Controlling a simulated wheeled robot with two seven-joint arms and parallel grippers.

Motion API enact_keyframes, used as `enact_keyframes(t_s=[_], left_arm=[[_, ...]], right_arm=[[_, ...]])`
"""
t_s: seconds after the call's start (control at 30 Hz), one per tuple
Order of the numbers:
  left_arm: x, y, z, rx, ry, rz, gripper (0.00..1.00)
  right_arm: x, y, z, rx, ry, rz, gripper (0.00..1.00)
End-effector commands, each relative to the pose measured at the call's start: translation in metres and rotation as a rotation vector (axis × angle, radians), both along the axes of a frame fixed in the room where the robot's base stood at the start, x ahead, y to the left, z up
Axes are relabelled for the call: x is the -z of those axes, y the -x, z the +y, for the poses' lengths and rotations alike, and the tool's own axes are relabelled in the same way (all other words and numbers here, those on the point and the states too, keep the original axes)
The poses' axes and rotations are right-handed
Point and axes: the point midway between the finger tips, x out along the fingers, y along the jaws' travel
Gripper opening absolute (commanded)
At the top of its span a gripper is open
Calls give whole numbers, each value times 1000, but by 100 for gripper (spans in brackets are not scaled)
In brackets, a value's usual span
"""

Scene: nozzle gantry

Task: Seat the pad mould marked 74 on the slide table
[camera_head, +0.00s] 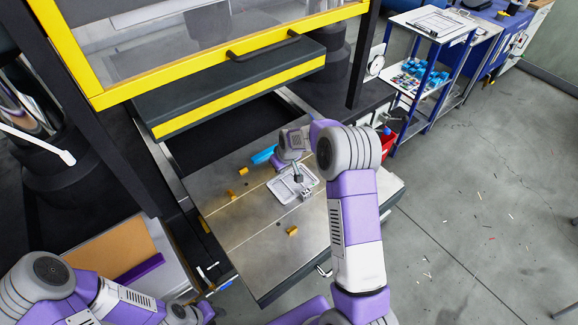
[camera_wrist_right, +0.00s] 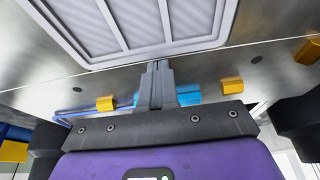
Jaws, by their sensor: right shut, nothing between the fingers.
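A pale grey, shallow, ribbed pad mould (camera_head: 281,190) lies on the metal slide table (camera_head: 237,230). No number can be read on it. In the right wrist view the mould (camera_wrist_right: 125,42) fills the top, with its near edge by my fingertips. My right gripper (camera_wrist_right: 157,66) is shut with nothing between its fingers; I cannot tell whether the tips touch the mould. In the head view my right wrist is over the mould and partly covers it. My left gripper (camera_head: 203,311) is low at the left, beyond the table's side, and its fingers are not clear.
Several brass blocks (camera_head: 292,231) and a blue piece (camera_head: 263,154) are on the table. A yellow-edged guard with a handle (camera_head: 263,47) overhangs the table's back. A blue-framed trolley (camera_head: 436,82) and red bin (camera_head: 387,144) stand at the right. The table's front left is mostly clear.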

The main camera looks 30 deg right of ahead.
Motion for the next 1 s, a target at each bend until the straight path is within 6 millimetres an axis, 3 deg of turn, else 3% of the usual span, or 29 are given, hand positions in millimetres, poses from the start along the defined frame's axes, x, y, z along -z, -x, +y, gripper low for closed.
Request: enact_keyframes(t_s=[0.37,0.8,1.0], left_arm=[[1,0,0,0,0,0,36],[7,0,0,0,0,0,36],[8,0,0,0,0,0,36]], right_arm=[[-1,1,4,-8,0,6,0],[-59,20,1,-8,2,2,0],[-71,24,1,-8,1,4,0]])
